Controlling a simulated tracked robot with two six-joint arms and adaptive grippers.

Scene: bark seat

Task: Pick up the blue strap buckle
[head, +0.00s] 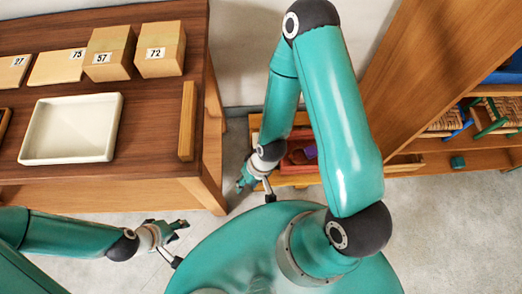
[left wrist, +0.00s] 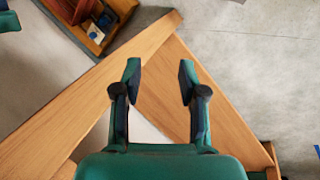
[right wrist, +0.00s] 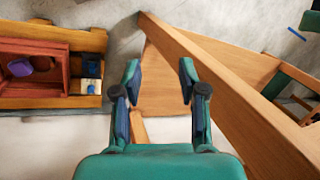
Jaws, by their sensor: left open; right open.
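I cannot make out a blue strap buckle for certain. A low wooden box (head: 300,180) stands on the floor behind my right arm, with a purple-blue item (head: 310,152) partly visible in it.
A wooden table (head: 150,190) at the left bears a white tray (head: 70,158) and numbered wooden blocks (head: 110,50). The grey floor between is mostly clear.

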